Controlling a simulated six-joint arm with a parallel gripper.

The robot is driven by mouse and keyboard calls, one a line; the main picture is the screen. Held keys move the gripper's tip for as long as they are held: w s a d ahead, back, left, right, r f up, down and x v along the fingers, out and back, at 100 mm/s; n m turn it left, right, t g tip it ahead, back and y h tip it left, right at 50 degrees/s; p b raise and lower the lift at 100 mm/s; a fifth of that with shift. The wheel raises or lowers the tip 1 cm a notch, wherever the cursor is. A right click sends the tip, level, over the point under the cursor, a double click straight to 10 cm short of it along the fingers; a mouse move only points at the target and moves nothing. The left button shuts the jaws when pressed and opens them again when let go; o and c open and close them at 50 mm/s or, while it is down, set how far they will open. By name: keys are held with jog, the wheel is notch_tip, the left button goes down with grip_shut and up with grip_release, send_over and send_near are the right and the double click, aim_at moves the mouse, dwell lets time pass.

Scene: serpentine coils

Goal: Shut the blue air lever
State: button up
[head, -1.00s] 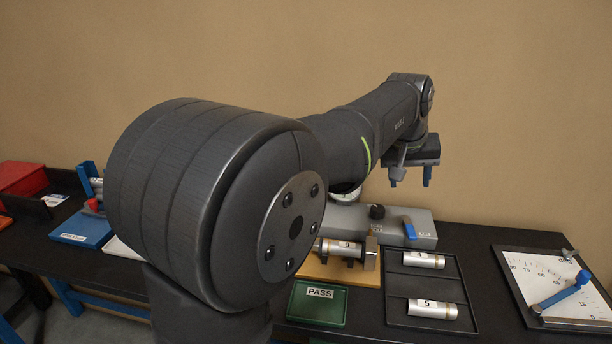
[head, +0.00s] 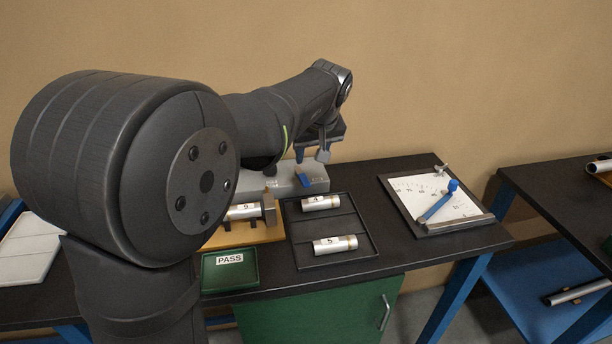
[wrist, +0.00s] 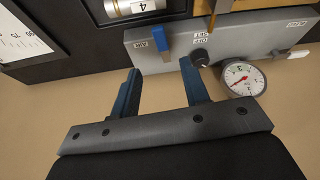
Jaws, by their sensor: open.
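The blue air lever (head: 305,180) is on the grey control box (head: 265,180) at the back of the table. In the wrist view the lever (wrist: 159,38) stands beside the AIR label, its blue handle pointing up in the picture, away from my gripper. My gripper (head: 312,154) is just above and behind the lever in the head view. In the wrist view my gripper (wrist: 161,72) has its two blue fingers apart with nothing between them. The lever lies just beyond the fingertips, roughly in line with the gap; I see no contact.
A black knob (wrist: 199,57) and a pressure gauge (wrist: 243,79) sit close to the right finger. A black tray (head: 331,226) with two labelled cylinders lies in front of the box.

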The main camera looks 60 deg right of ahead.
aim_at(305, 180)
jog(key=x, duration=1)
jog(key=shift+f, duration=0.2)
grip_shut()
